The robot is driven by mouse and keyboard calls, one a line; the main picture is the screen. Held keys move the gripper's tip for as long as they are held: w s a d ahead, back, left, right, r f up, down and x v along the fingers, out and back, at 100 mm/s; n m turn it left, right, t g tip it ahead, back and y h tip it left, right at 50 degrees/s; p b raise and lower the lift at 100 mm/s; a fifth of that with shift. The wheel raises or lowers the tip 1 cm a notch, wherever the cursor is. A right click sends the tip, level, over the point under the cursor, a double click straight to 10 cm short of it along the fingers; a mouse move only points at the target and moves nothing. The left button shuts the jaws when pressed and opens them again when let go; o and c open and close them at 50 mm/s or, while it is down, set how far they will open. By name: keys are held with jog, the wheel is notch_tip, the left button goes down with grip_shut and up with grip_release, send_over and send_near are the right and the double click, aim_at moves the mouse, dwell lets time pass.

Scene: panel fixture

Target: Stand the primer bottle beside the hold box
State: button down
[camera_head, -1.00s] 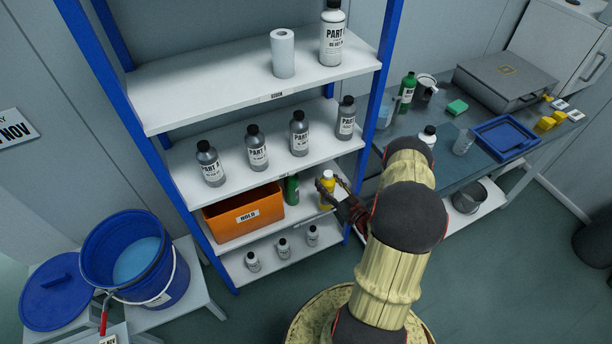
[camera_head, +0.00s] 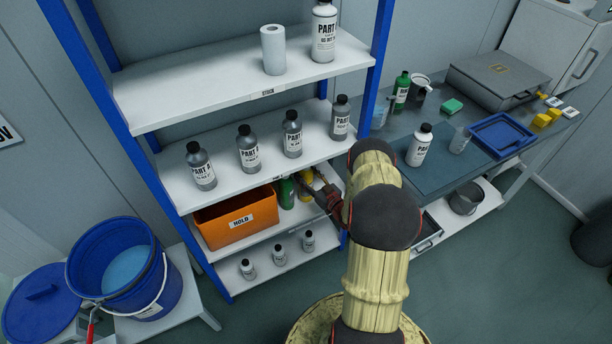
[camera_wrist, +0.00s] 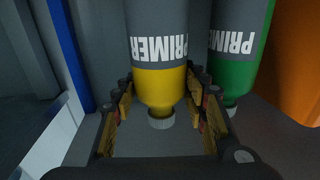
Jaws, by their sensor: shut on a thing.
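The orange hold box (camera_head: 222,230) stands on the shelf below the row of grey bottles. A green bottle (camera_head: 286,193) stands just right of it; in the wrist view this green bottle (camera_wrist: 240,50) reads PRIMER. My gripper (camera_head: 316,190) is shut on a yellow bottle (camera_head: 305,178), also marked PRIMER, right of the green one. In the wrist view the yellow bottle (camera_wrist: 160,83) sits between my fingers (camera_wrist: 162,115), close beside the green bottle, with the orange box (camera_wrist: 300,50) beyond. The head view shows it about upright; whether its base touches the shelf is hidden.
A shelf board with several grey PART A bottles (camera_head: 248,150) lies close above my gripper. Small bottles (camera_head: 280,255) stand on the shelf below. A blue rack post (camera_head: 372,75) is to the right, beside a bench (camera_head: 400,160) with a white bottle (camera_head: 419,146).

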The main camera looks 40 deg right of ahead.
jog(key=shift+r, duration=0.15)
jog(key=c, duration=1)
grip_release()
jog(key=s+p, duration=0.2)
jog(key=s, duration=1)
jog(key=shift+a+p, duration=0.35)
jog(key=shift+a, duration=0.1)
